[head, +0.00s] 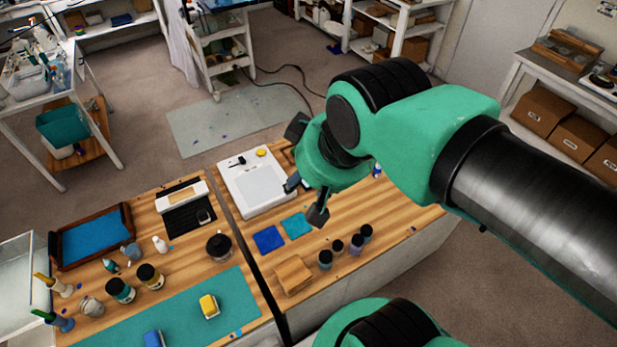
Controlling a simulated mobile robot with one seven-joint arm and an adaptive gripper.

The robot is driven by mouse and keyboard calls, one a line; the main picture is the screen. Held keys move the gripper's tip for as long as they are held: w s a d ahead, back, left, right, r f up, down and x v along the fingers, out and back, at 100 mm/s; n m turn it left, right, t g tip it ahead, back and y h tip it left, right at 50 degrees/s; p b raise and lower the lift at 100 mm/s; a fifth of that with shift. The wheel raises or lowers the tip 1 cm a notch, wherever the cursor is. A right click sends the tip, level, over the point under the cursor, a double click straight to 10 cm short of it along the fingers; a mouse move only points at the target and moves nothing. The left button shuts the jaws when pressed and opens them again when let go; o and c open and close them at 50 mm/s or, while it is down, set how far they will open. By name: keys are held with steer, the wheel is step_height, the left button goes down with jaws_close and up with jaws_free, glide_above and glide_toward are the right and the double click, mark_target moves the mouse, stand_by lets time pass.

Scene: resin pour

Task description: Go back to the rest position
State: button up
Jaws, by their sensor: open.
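My gripper (304,201) is open and empty. It hangs above the right part of the wooden bench (352,226), near the right edge of a white tray (246,198). My green and black arm reaches in from the right side of the picture and hides part of the bench behind it. A blue cloth square (268,239) and a teal cloth square (297,225) lie on the bench close to the gripper. I cannot tell the exact height of the fingers above the bench.
Several small dark jars (340,247) and a wooden block (293,275) stand near the bench's front edge. A teal mat (185,318) holds a yellow-topped item (209,306). A framed blue tray (93,238) lies at left. Floor behind the bench is mostly clear.

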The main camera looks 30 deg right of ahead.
steer(key=shift+f, duration=0.1)
stand_by(0.3)
step_height(320, 180, down, 8)
steer(key=b, duration=0.7)
steer(key=shift+r+b, duration=0.25)
steer(key=shift+b, duration=0.15)
